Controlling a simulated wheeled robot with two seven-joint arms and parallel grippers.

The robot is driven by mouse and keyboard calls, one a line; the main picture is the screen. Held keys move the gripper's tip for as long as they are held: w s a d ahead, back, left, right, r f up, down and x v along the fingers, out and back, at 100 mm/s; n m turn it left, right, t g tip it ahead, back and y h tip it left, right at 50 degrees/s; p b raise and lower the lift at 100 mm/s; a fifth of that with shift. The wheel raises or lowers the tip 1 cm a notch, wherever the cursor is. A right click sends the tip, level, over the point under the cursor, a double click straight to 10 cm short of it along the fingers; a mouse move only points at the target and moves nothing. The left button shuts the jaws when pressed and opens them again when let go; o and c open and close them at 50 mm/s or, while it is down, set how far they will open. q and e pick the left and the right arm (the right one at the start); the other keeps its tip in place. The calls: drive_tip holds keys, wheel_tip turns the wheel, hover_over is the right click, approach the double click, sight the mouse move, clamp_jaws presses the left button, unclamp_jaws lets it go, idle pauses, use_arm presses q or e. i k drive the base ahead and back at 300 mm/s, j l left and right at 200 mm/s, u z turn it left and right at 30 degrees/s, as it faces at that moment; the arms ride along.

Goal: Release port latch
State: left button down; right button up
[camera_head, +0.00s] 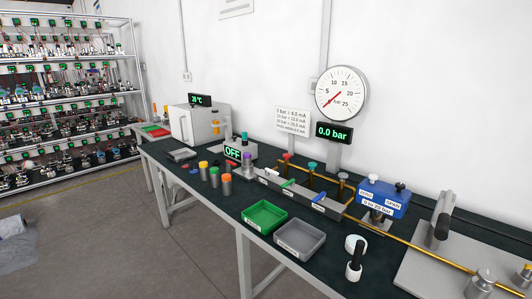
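No part labelled as a port latch can be read. A dark manifold block (304,194) on the bench has labelled faces and small levers: a green one (288,183) and a blue one (319,198). Valve knobs stand behind it, one red (288,156), one green (312,165) and one dark (343,176). At the right, a grey metal fixture with a black handle (442,226) stands upright on a light plate (420,270). Whether any lever is latched cannot be told. Neither gripper is in view.
A green tray (265,229) and a grey tray (274,240) lie at the bench front. Several coloured-cap cylinders (214,177) stand left of the manifold. A blue box (383,196), a gauge (341,93) reading near zero and a "0.0 bar" display (334,132) are behind. A white-and-black object (354,271) stands front right.

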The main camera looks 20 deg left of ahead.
sight(228, 162)
drive_tip(key=i+j, duration=0.3)
drive_tip(key=i+j+z, duration=0.1)
drive_tip(key=i+j, duration=0.2)
drive_tip(key=j, duration=0.25)
drive_tip(key=i+j, duration=0.3)
drive_tip(key=j, duration=0.15)
drive_tip(key=i+j+z, duration=0.1)
drive_tip(key=i+j, duration=0.2)
drive_tip(key=j, duration=0.15)
